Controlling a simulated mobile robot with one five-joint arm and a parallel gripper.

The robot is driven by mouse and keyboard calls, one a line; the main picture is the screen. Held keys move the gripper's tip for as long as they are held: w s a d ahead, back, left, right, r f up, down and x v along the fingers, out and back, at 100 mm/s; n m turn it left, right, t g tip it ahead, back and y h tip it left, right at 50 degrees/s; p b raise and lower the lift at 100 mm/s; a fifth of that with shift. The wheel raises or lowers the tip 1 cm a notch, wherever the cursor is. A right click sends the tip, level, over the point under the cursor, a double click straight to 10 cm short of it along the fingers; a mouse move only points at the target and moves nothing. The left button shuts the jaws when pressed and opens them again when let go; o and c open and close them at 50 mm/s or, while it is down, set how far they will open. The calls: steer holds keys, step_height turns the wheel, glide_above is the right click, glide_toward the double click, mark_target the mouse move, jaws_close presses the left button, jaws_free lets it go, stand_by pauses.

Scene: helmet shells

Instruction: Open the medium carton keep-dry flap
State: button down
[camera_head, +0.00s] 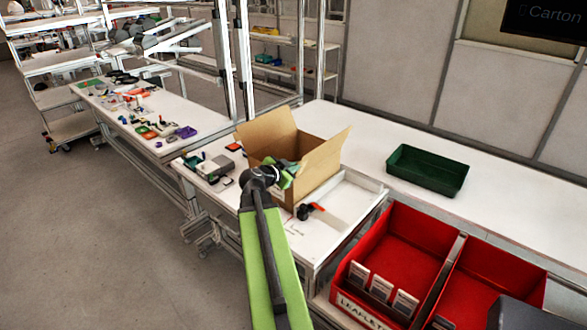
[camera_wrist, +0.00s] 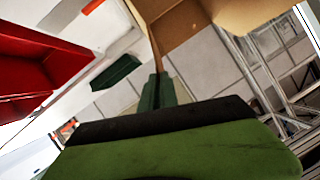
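The brown cardboard carton (camera_head: 318,190) stands on the white bench in the head view. One wide flap (camera_head: 266,132) stands up at its back left and another flap (camera_head: 331,148) leans outward at its right. My gripper (camera_head: 287,175) is at the carton's near side, in front of its upper edge, and hides part of that side. In the wrist view the carton (camera_wrist: 185,32) fills the top middle, and a thin cardboard edge runs down to my green gripper fingers (camera_wrist: 159,92). I cannot tell whether that edge is between the fingers. No keep-dry marking is readable.
A green tray (camera_head: 428,170) lies right of the carton. Red leaflet bins (camera_head: 405,252) stand at the front right. Small tools and a green-grey device (camera_head: 208,167) lie left of the carton.

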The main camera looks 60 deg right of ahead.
steer(key=shift+s+d, duration=0.2)
steer(key=shift+d, duration=0.2)
steer(key=c, duration=1.6)
jaws_free()
steer(key=shift+s, duration=0.1)
steer(key=shift+c, duration=0.2)
